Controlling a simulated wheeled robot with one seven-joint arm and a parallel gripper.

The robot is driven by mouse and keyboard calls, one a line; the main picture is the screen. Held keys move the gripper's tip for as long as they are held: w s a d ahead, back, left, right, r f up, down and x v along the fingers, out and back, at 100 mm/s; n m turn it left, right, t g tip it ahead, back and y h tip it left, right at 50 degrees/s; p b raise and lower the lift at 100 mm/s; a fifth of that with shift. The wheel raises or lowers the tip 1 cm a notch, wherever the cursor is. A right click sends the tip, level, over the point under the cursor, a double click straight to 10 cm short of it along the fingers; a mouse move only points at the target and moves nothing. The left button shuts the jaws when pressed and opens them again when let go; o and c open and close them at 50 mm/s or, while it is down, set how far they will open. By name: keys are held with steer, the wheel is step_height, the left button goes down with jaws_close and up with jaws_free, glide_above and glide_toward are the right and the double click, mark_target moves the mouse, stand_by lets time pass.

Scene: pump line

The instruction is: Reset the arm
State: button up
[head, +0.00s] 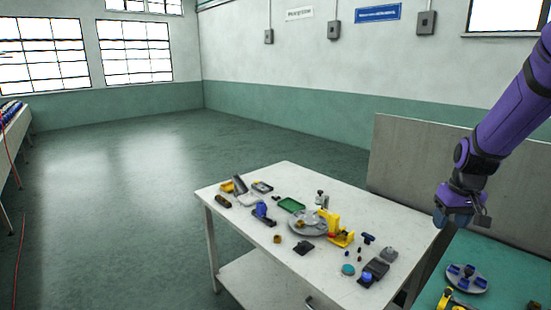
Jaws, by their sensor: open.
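My purple arm reaches in from the right edge of the head view. My gripper (462,217) hangs in the air near the right corner of the white table (240,268), apart from the things on it. The jaws are small and dark here, and I see nothing held in them. The gripper is open.
A green surface at lower right holds a round grey part (466,279). A grey panel (415,165) stands behind.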

steer(key=s+a+r+t, duration=0.1)
steer(key=s+a+r, duration=0.4)
steer(key=s, duration=0.3)
steer(key=s+a+r+t, duration=0.1)
steer(key=s+a+r, duration=0.3)
steer(key=s+r, duration=0.2)
steer(key=s+a+r+t, duration=0.1)
steer(key=s+a+r, duration=0.4)
steer(key=s, duration=0.5)
steer(key=shift+s+a+r+n+t, duration=0.3)
steer(key=shift+s+a+r, duration=0.1)
steer(key=shift+r, duration=0.3)
